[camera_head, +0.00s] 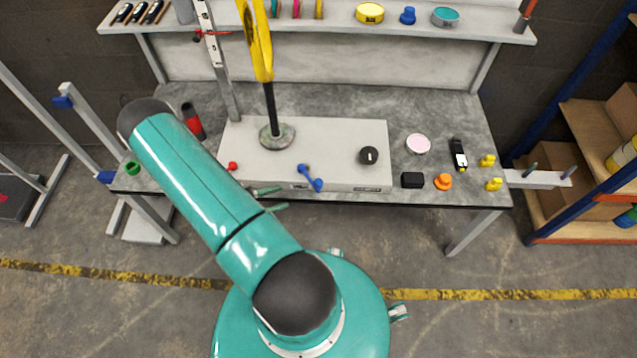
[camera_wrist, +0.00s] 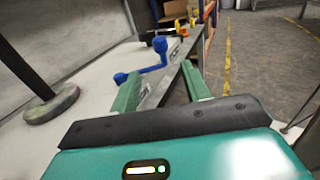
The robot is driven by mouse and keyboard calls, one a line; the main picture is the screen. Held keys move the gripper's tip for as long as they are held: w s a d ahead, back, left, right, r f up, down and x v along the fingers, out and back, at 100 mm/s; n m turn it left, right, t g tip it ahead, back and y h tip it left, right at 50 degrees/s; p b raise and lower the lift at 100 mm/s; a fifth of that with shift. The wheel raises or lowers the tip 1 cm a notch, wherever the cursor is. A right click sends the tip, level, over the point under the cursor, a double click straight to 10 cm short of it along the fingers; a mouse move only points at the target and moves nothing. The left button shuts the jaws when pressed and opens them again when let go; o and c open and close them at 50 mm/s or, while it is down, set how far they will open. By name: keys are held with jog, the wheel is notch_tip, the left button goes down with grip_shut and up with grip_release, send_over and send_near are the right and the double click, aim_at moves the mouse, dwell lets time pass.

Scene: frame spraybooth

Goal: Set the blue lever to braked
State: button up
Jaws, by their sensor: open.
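The blue lever (camera_head: 311,178) sits on the front edge of a light grey box (camera_head: 340,140), its round-ended arm slanting down to the right in the head view. Small labels on the front face are too small to read. My gripper (camera_head: 270,199) is left of the lever, at the box's front edge. Its green fingers are open and empty. In the wrist view the lever (camera_wrist: 153,68) shows beyond and between the fingertips (camera_wrist: 163,80), apart from them as far as I can tell.
A red button (camera_head: 232,166) and a black knob (camera_head: 369,156) are on the box. A dark pole on a round base (camera_head: 277,136) stands on it. The workbench (camera_head: 455,120) holds a black block (camera_head: 412,180) and an orange knob (camera_head: 443,181) at right.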

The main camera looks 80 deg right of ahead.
aim_at(318, 184)
jog(key=x, duration=1.3)
jog(key=shift+s+d, duration=0.15)
jog(key=shift+s, duration=0.1)
grip_shut()
